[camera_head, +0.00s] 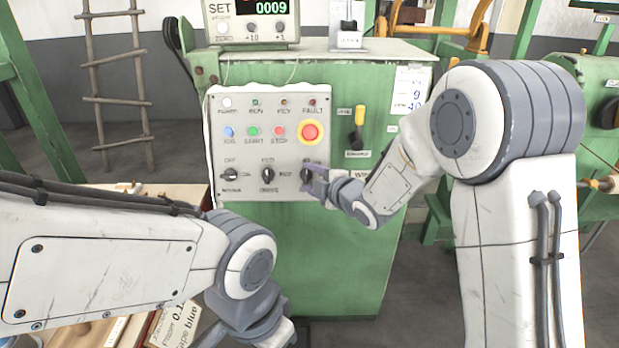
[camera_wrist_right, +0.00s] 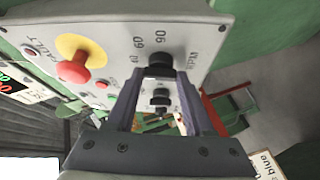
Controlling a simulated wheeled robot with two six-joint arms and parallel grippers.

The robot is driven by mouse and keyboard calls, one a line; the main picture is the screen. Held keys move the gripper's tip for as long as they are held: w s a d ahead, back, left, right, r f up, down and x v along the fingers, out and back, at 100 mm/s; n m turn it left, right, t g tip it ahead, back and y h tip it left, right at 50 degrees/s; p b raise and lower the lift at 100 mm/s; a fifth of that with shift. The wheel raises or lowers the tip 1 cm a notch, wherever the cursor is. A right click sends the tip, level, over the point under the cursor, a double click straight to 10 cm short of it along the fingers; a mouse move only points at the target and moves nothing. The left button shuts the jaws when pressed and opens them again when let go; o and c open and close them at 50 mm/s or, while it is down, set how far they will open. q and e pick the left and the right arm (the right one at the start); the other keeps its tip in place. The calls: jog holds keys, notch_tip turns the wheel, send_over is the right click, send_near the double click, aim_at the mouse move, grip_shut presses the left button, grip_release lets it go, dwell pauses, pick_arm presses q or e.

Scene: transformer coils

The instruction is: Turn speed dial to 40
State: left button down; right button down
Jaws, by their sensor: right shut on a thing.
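The speed dial (camera_head: 307,174) is a black knob at the lower right of the grey control panel (camera_head: 240,147). It also shows in the right wrist view as a black knob (camera_wrist_right: 160,65) beside the marks 60, 90 and RPM. My right gripper (camera_head: 314,178) is at the panel, shut on the dial with one finger on each side. The fingers and the arm hide part of the dial's scale in the head view, and I cannot read the pointer's setting. My left arm comes in at the lower left; its gripper's fingertips are not clearly visible at the bottom edge.
A red emergency button (camera_head: 310,132) on a yellow ring sits just above the dial. A black selector (camera_head: 268,174) is left of it, another (camera_head: 231,174) farther left. A yellow-handled lever (camera_head: 359,116) stands right of the panel. A counter display (camera_head: 251,20) reads 0009.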

jog(key=shift+n+g, duration=0.4)
jog(key=shift+n, duration=0.2)
jog(key=shift+c, duration=1.4)
grip_release()
jog(key=v, duration=1)
jog(key=shift+s, duration=0.3)
jog(key=shift+r, duration=0.1)
